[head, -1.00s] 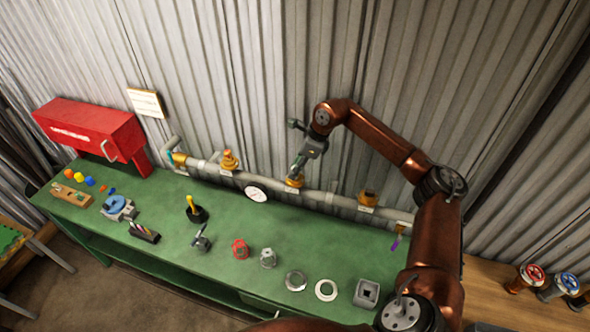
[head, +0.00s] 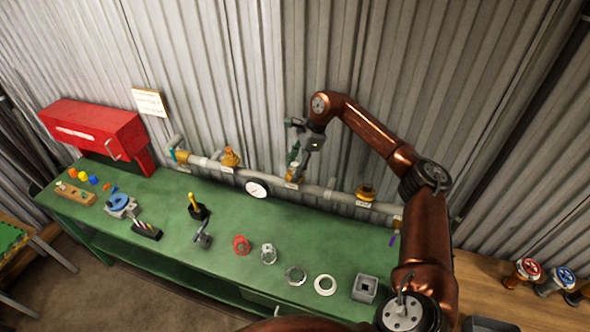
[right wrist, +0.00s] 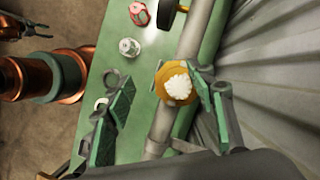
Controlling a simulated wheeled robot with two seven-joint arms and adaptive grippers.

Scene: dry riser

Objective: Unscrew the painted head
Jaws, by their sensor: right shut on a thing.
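Brass outlets stand along the grey pipe (head: 330,196) behind the bench. The middle one, at my right gripper (head: 294,160), is the head (right wrist: 178,82), orange-brass with a rough white patch on top in the right wrist view. My right gripper is shut on this head, with green-padded fingers on either side. One finger lies close at its right side; how the other meets it is unclear. Another brass outlet (head: 229,158) is to the left and one (head: 366,194) to the right. A dark claw-like part, perhaps my left gripper (right wrist: 14,26), shows at the right wrist view's corner.
The green bench (head: 180,245) holds a red ring fitting (head: 241,244), a clear-grey fitting (head: 268,253), flat rings (head: 325,285), a square grey block (head: 365,288) and several tools. The corrugated wall is close behind.

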